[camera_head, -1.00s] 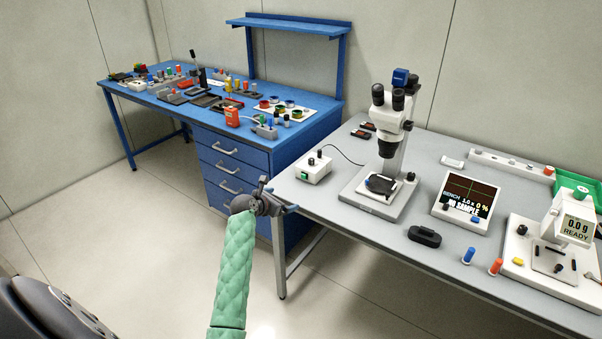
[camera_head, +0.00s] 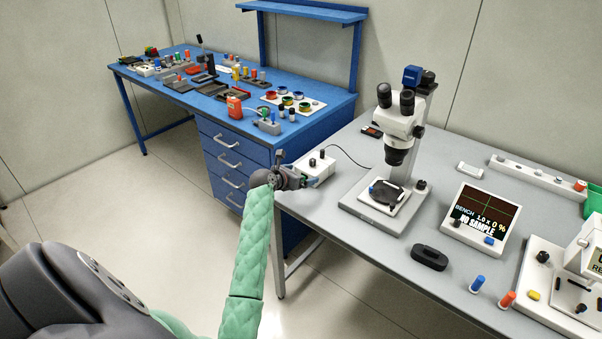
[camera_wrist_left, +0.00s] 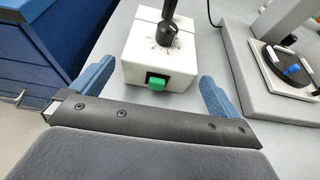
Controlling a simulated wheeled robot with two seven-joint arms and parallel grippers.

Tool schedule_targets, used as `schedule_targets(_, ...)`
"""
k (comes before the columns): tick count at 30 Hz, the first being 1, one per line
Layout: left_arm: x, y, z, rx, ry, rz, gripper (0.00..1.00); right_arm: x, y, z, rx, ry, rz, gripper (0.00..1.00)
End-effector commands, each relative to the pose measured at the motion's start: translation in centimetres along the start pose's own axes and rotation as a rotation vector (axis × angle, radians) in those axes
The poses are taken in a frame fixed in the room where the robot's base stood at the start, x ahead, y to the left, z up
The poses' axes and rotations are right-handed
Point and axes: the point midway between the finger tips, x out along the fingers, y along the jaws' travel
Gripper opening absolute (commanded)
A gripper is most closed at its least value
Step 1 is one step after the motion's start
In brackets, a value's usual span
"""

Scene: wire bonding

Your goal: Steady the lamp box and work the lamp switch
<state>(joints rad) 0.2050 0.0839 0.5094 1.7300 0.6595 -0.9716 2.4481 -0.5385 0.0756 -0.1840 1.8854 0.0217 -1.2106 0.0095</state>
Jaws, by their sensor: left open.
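The lamp box (camera_head: 317,165) is a small white box with a black knob on top, at the left end of the grey bench. In the left wrist view the lamp box (camera_wrist_left: 165,48) stands upright just beyond my fingers, with a green switch (camera_wrist_left: 157,84) on its near face. My left gripper (camera_head: 313,182) is open at the box's near left side. In the left wrist view the blue fingers of my left gripper (camera_wrist_left: 155,92) are spread to either side of the box's near face, with gaps showing. My right gripper is not in view.
A microscope (camera_head: 397,125) stands right of the box on a pale base (camera_head: 362,212). A cable runs from the box towards it. A display (camera_head: 482,217) and a black object (camera_head: 429,257) are further right. A blue bench (camera_head: 335,108) with drawers is behind left.

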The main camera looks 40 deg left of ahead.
Motion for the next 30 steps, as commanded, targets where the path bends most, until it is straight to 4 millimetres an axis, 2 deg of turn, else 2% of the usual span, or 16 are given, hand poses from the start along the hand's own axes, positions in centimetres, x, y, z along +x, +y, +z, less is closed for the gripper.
schedule_targets(3, 1.4, 0.1, 0.2, 0.0, 0.001, 0.0, 1.0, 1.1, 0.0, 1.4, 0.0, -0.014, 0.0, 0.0)
schedule_targets(6, 2.9, 0.0, 0.3, 0.001, 0.0, 0.0, 1.0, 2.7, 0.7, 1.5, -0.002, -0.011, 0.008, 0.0)
schedule_targets(13, 5.7, 0.0, 0.2, -0.001, -0.001, -0.001, 1.0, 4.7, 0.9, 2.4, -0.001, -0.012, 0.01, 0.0)
schedule_targets(18, 6.7, 0.0, 0.1, 0.0, 0.0, 0.0, 1.0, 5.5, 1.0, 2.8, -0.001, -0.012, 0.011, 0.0)
schedule_targets(27, 6.9, 0.0, 0.1, 0.0, -0.001, 0.001, 1.0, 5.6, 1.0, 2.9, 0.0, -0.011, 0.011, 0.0)
schedule_targets(30, 6.9, 0.0, 0.1, 0.0, -0.001, 0.0, 0.82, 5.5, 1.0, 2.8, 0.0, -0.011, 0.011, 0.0)
